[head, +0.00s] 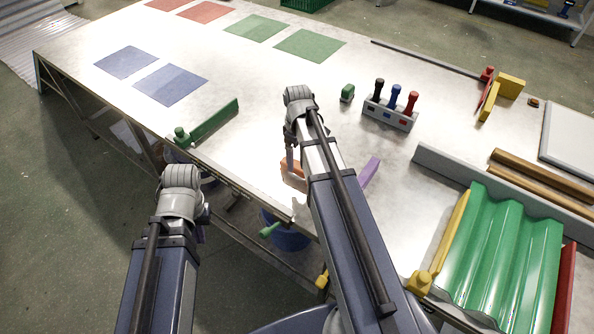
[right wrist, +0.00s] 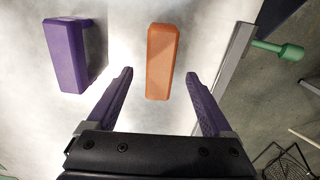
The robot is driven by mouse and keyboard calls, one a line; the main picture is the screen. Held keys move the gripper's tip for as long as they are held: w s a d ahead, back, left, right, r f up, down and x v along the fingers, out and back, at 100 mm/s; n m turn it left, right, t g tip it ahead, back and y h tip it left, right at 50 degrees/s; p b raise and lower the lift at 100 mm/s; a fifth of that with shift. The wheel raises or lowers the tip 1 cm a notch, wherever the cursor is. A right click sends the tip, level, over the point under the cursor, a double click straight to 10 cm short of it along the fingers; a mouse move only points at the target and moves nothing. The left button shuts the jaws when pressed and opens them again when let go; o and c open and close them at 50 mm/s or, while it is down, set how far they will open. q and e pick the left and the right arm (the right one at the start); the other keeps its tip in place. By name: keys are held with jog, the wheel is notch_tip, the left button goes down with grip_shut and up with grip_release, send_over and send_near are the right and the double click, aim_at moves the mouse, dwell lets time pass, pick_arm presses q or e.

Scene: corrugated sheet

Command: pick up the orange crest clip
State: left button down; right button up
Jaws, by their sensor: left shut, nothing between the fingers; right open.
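The orange crest clip (right wrist: 161,62) lies on the bright table top, seen in the right wrist view as a long block pointing away from me. In the head view only part of the orange clip (head: 293,172) shows, behind my right arm. My right gripper (right wrist: 160,80) is open, with its two purple fingers on either side of the clip's near end and a gap to each. It holds nothing. In the head view the right gripper (head: 290,158) is mostly hidden by its own arm. My left gripper (head: 200,234) is mostly hidden behind its wrist, off the table's front edge.
A purple block (right wrist: 72,55) lies left of the orange clip. A green clamp bar (head: 213,123) sits at the table's front edge. A tool holder (head: 390,114), small green block (head: 347,93) and green corrugated sheet (head: 500,245) stand on the right.

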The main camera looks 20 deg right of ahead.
aim_at(297, 165)
notch_tip(297, 165, down, 5)
jog(key=b, duration=0.4)
jog(key=shift+r, duration=0.3)
jog(key=shift+c, duration=0.3)
grip_shut()
